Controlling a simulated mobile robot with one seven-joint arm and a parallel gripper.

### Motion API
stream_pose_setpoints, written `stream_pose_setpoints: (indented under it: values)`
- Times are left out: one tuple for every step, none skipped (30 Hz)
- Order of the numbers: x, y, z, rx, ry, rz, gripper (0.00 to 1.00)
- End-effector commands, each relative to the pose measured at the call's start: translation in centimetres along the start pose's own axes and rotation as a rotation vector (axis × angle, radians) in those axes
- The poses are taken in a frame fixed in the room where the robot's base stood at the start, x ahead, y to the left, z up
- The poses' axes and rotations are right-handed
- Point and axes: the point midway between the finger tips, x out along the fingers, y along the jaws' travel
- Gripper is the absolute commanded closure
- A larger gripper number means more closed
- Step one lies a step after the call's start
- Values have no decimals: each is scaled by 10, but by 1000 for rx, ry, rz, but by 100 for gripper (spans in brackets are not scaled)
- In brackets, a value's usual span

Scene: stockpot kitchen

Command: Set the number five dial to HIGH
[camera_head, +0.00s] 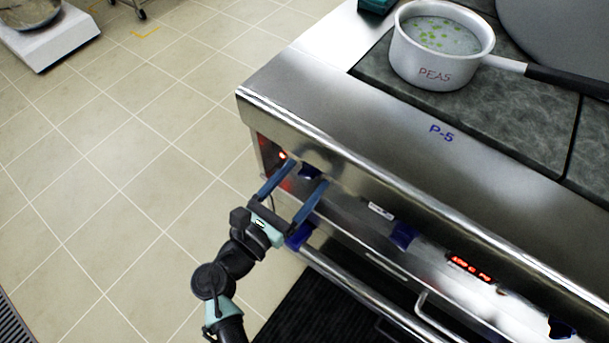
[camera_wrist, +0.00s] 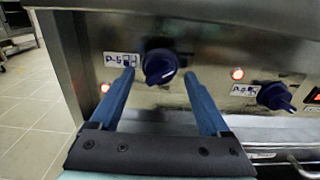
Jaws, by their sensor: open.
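The number five dial is a dark blue knob (camera_wrist: 160,67) beside a "P-5" label (camera_wrist: 121,59) in the wrist view. Its pointer angle is hard to read, and I cannot tell its setting. In the head view the dial (camera_head: 311,170) is partly hidden under the counter edge and near my fingers. My gripper (camera_head: 306,173) is open, with its two blue fingers pointing at the front panel. In the wrist view the fingers (camera_wrist: 160,76) lie to the left and right of the dial, with gaps showing. I cannot tell how far the tips reach along it.
A second blue dial (camera_wrist: 275,96) sits to the right, with a glowing red light (camera_wrist: 237,73) between. A red display (camera_head: 468,266) is further along the panel. A steel rail (camera_head: 365,295) runs below. A pot marked PEAS (camera_head: 435,62) stands on top. Open floor lies left.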

Motion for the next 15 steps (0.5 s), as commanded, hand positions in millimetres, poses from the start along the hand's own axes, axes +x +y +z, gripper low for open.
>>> stream_pose_setpoints:
  values:
    - [5, 0, 0, 1, -1, -1, 20]
    - [7, 0, 0, 1, -1, -1, 20]
    - [9, 0, 0, 1, -1, 0, 20]
    - [10, 0, 0, 1, 0, 0, 20]
    - [11, 0, 0, 1, 0, 0, 20]
    - [12, 0, 0, 1, 0, 1, 20]
    - [12, 0, 0, 1, 0, 1, 20]
    - [12, 0, 0, 1, 0, 1, 20]
    - [12, 0, 0, 1, 0, 1, 20]
    - [12, 0, 0, 1, 0, 1, 20]
    - [12, 0, 0, 1, 0, 1, 20]
    - [12, 0, 0, 1, 0, 1, 20]
    - [12, 0, 0, 1, 0, 1, 20]
    - [12, 0, 0, 1, 0, 1, 25]
    - [12, 0, 0, 1, 0, 1, 32]
